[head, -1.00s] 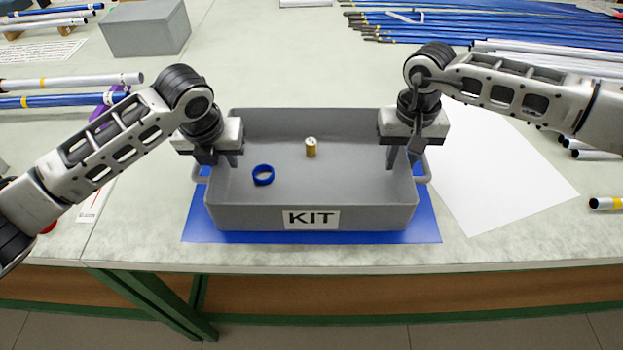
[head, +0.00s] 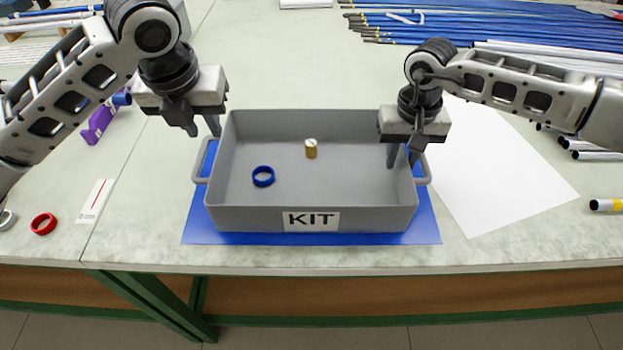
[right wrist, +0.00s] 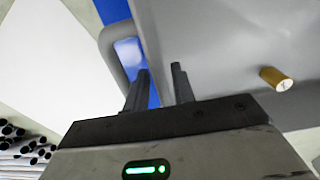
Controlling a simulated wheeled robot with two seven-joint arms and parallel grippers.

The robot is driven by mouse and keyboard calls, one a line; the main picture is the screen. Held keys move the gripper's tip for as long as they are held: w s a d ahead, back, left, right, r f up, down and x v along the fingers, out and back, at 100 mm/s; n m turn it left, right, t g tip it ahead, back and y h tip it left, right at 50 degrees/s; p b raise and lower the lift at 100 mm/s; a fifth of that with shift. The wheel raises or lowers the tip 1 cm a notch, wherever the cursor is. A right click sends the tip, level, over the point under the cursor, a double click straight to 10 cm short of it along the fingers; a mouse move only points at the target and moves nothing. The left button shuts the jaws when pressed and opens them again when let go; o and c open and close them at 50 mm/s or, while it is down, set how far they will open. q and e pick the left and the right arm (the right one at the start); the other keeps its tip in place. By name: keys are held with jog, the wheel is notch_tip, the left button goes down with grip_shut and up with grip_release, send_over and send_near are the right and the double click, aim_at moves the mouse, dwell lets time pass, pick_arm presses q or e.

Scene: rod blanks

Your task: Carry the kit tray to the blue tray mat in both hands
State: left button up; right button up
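The grey kit tray (head: 262,215), with its KIT label, sits flat on the blue tray mat (head: 420,232). Mat shows along its front and sides. A blue ring (head: 263,176) and a small brass-coloured cylinder (head: 311,149) are inside the tray. My left gripper (head: 203,131) is open and empty, above and beyond the tray's left handle (head: 201,166). My right gripper (head: 403,160) is at the tray's right wall, one finger inside and one outside. In the right wrist view, its fingers (right wrist: 160,92) stand apart around the wall, with gaps showing. The right handle (right wrist: 108,52) lies beside them.
A white sheet (head: 495,170) lies right of the mat. Blue and white rods (head: 470,25) lie at the back right. A red ring (head: 43,224), a small card (head: 95,202) and a purple object (head: 98,125) are at the left. The table's front edge is close to the mat.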

notch_tip(320, 180, up, 11)
jog(key=shift+r, duration=0.1)
dwell(0.7)
